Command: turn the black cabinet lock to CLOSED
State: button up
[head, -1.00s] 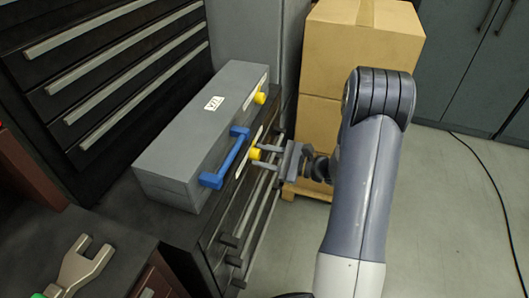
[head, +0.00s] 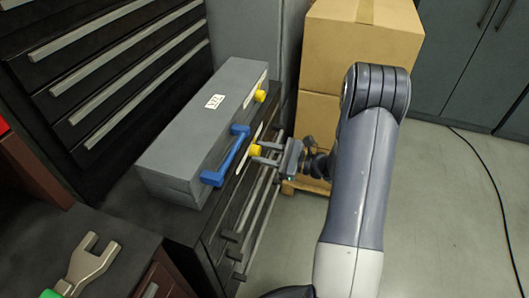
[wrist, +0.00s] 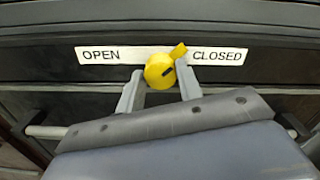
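The black cabinet (head: 222,240) stands below the grey toolbox. Its lock is a yellow round knob (head: 256,150) on the front, which also shows in the wrist view (wrist: 159,71). The knob's tab points up and right, toward the word CLOSED on a white label strip (wrist: 217,55); OPEN is on the left. My gripper (head: 259,153) is in front of the knob. Its two pale fingers, also in the wrist view (wrist: 159,80), are apart, one on each side of the knob. A gap shows at the left finger; I cannot tell whether the right one touches.
The grey toolbox (head: 200,120) has a blue handle (head: 228,157) and another yellow knob (head: 260,96). Cardboard boxes (head: 355,50) stand behind my arm. A fork-ended tool (head: 88,262) lies on a dark top at lower left. The floor at right is clear except for a black cable.

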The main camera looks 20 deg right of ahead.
jog(key=o, duration=0.5)
jog(key=v, duration=1)
jog(key=shift+s+d, duration=0.2)
jog(key=shift+d, duration=0.15)
jog(key=shift+a, duration=0.15)
jog(key=x, duration=1)
jog(key=shift+w+a, duration=0.2)
jog(key=shift+a, duration=0.05)
jog(key=shift+d, duration=0.15)
